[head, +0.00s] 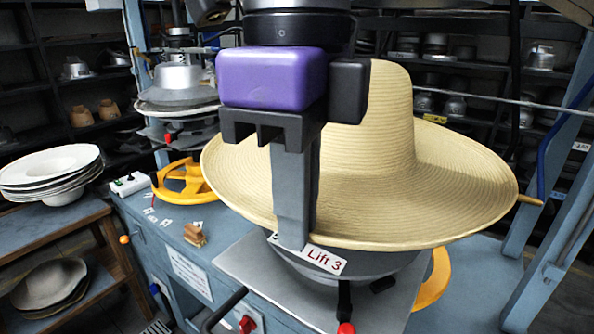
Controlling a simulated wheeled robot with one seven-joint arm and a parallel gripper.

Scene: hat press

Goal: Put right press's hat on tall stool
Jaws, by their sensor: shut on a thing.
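A wide-brimmed straw hat (440,190) fills the middle right of the head view, above a press base (345,285) with a "Lift 3" label. My gripper (293,238) is shut on the hat's near brim, its grey finger reaching down over the rim. The gripper hides part of the crown and brim. I cannot tell whether the hat still touches the press. A wooden stool-like stand (62,218) at the left bears a stack of white hats (55,170). I cannot tell whether it is the tall stool.
Another press (180,80) with a metal dome stands behind on the left. A yellow handwheel (182,182) and a small brown block (194,235) are on the blue bench. More hats (48,284) lie low at the left. Blue posts (555,230) rise at the right.

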